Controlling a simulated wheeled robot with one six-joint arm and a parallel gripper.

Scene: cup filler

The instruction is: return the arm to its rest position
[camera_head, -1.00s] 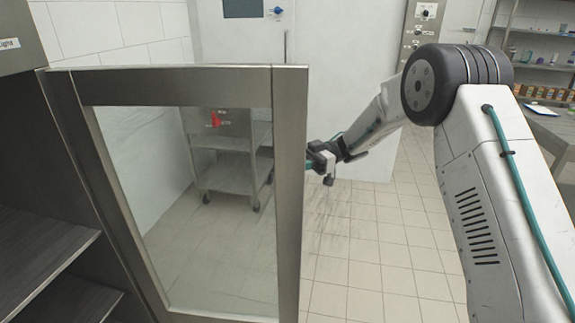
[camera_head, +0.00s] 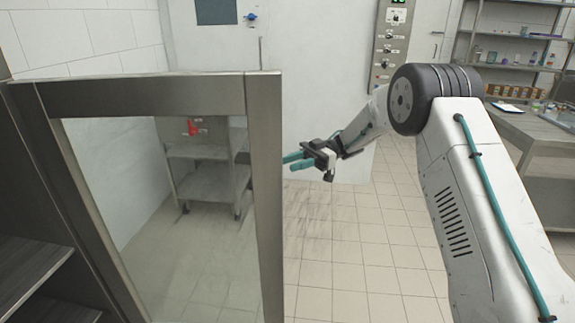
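My gripper (camera_head: 294,161) is held out in mid-air just right of the glass door's free edge. Its two teal fingers point left and stand apart with a gap between them, and nothing shows between them. The arm reaches in from the right, bent at the black joint. The metal-framed glass door (camera_head: 265,215) stands open at the left. The fingers look clear of its frame, though the exact distance is hard to tell.
A dark cabinet with shelves (camera_head: 35,270) is at the far left. Through the glass, a metal cart (camera_head: 205,180) with a red item (camera_head: 193,127) shows. A steel table (camera_head: 540,130) stands at the right. Tiled floor (camera_head: 340,250) is open between door and arm.

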